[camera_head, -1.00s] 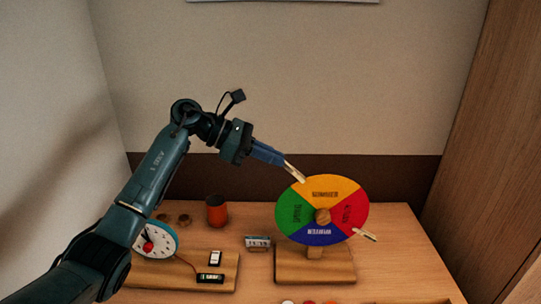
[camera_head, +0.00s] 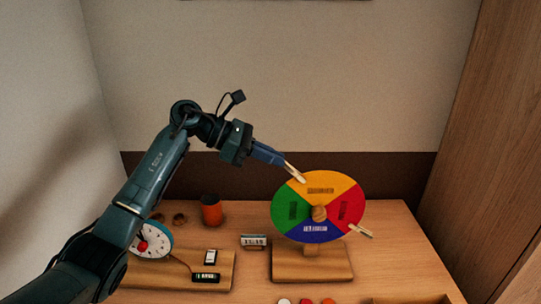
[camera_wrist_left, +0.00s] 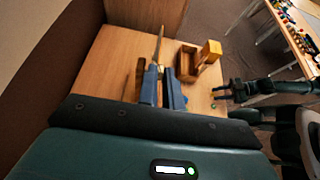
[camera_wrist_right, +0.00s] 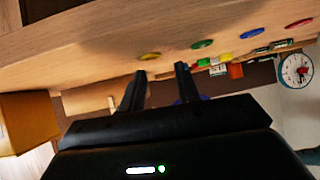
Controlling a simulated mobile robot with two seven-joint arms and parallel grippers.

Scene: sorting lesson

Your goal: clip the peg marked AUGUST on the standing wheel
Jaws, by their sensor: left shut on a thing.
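The standing wheel (camera_head: 345,190) is a disc with yellow, red, blue and green quarters, upright on a wooden base (camera_head: 312,270). Each quarter has a dark or pale word I cannot read. My left gripper (camera_head: 283,162) is shut on a pale wooden peg (camera_head: 296,174), above the wheel's upper left. The peg's tip overlaps the yellow rim in the head view; I cannot tell if it touches. The held peg also shows in the left wrist view (camera_wrist_left: 159,42); its marking is not legible. Another peg (camera_head: 360,231) is at the lower right rim. My right gripper (camera_wrist_right: 160,74) is open and empty.
A dial (camera_head: 155,240) and small dark devices are on a wooden board (camera_head: 228,265) at left. An orange cup (camera_head: 211,214) and a small display (camera_head: 254,241) stand left of the wheel. A tray (camera_head: 415,299) and several coloured discs are at the front. The table right of the wheel is clear.

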